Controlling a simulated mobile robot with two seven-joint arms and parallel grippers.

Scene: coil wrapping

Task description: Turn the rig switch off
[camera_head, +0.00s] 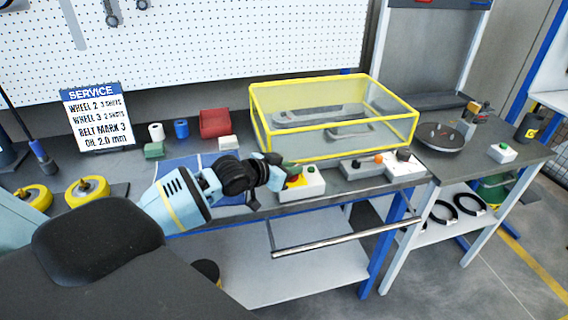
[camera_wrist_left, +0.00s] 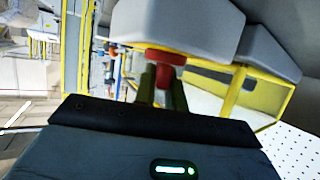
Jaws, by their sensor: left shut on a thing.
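The switch box (camera_head: 303,191) is a small white box at the bench's front edge in the head view. It has a yellow plate, a red part and a green button on top. My left gripper (camera_head: 283,176) reaches in from the left and meets the switch at the box's left side. In the left wrist view, a red knob (camera_wrist_left: 165,56) sticks out from a pale box (camera_wrist_left: 185,25). The fingers of my left gripper (camera_wrist_left: 163,82) are shut on this knob and partly hide it. Its turned position cannot be made out. My right gripper is not in view.
A yellow-framed clear guard (camera_head: 335,140) stands behind the switch box. Another control box with an orange button (camera_head: 365,167) and a white box (camera_head: 403,162) sit to the right. A metal bar (camera_head: 345,238) runs below the bench front. Yellow wheels (camera_head: 87,190) lie at left.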

